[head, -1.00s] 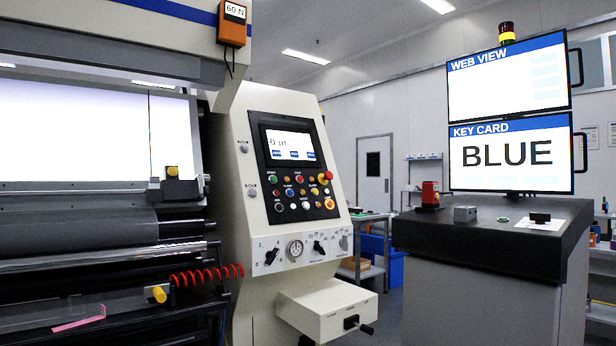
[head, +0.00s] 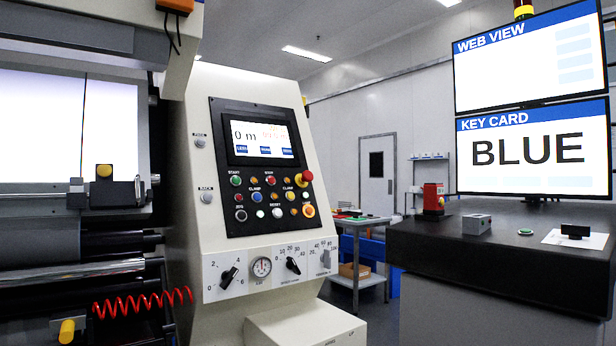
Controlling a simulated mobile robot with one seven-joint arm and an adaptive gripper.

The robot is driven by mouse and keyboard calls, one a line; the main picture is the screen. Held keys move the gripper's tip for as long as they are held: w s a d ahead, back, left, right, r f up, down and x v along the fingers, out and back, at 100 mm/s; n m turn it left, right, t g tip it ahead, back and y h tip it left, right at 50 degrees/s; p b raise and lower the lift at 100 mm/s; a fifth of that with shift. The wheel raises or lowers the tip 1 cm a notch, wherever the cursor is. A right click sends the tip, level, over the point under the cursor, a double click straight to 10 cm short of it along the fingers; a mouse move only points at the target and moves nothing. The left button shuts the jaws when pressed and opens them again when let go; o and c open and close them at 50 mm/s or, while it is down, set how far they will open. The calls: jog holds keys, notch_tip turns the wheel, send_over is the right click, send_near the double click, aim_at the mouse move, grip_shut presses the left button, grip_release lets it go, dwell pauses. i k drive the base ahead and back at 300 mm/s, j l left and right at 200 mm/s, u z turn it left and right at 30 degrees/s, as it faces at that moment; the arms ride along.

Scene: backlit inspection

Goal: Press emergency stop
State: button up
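The control panel (head: 266,215) stands on a cream cabinet in the middle of the head view. A red mushroom-shaped button on a yellow base, which looks like the emergency stop (head: 305,176), sits at the upper right of the button rows, just below the screen (head: 259,136). It is unobstructed. An orange-yellow round control (head: 309,211) sits below it at the lower right corner. My gripper and arm are not in view.
A dark-topped desk (head: 470,244) at the right carries a red device (head: 433,199), a grey box (head: 476,224) and two monitors, the lower reading "BLUE". Rollers and a red coiled hose (head: 140,302) are at the left. Floor shows between cabinet and desk.

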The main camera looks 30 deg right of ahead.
aim_at(307, 176)
jog(key=i+l, duration=0.15)
jog(key=l, duration=0.25)
jog(key=i+l, duration=0.1)
jog(key=l, duration=0.3)
jog(key=i+l, duration=0.15)
jog(key=l, duration=0.25)
jog(key=u, duration=0.05)
